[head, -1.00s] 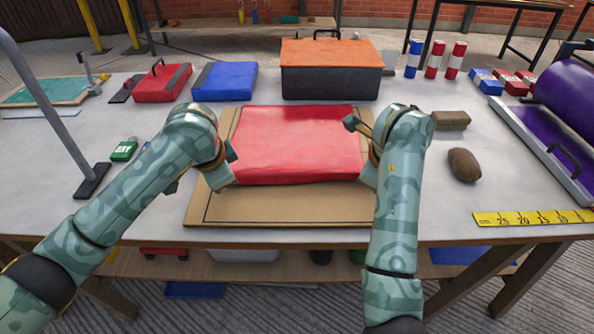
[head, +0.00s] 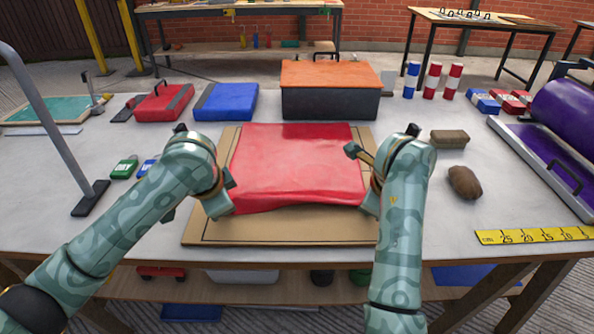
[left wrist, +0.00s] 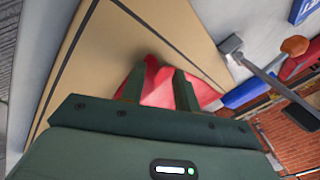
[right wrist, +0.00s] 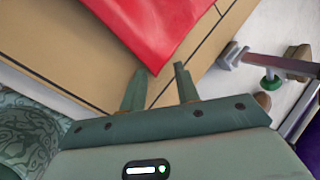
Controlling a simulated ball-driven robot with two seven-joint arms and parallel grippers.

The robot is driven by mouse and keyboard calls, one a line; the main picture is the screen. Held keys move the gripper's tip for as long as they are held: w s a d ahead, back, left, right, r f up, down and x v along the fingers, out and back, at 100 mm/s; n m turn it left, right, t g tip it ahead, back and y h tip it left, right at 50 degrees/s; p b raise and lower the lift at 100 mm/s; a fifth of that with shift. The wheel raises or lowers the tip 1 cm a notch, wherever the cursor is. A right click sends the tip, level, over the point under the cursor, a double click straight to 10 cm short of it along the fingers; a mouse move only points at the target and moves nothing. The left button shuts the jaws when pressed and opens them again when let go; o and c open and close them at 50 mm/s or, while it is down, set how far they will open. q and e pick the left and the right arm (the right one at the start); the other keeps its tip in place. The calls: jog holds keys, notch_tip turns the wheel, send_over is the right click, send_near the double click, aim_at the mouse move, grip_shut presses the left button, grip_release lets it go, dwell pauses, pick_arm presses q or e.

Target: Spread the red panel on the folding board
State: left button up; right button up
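The red panel (head: 297,165) lies on the tan folding board (head: 300,230), its near edge wavy and a strip of bare board in front of it. My left gripper (head: 222,203) is at its near left corner. In the left wrist view the panel (left wrist: 160,88) bunches between the fingers (left wrist: 162,75). My right gripper (head: 366,200) is at its near right corner. In the right wrist view this corner (right wrist: 155,62) runs to a point between the fingertips (right wrist: 161,72).
An orange-lidded toolbox (head: 330,92) stands behind the board, with a blue case (head: 226,101) and a red case (head: 163,102) to its left. A brown lump (head: 464,182), a brown block (head: 449,139) and a yellow ruler (head: 535,236) lie at right. A grey pole (head: 45,120) stands at left.

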pick_arm(q)
jog(key=shift+s+d, duration=0.15)
jog(key=shift+d, duration=0.1)
pick_arm(e)
jog(key=shift+s+a+r, duration=0.1)
jog(key=shift+s+a, duration=0.05)
pick_arm(q)
jog(key=v, duration=0.9)
jog(key=shift+w+a+r, duration=0.2)
jog(key=shift+w+r, duration=0.15)
pick_arm(e)
jog(key=v, duration=0.9)
jog(key=shift+w+r, duration=0.3)
jog(key=shift+w, duration=0.05)
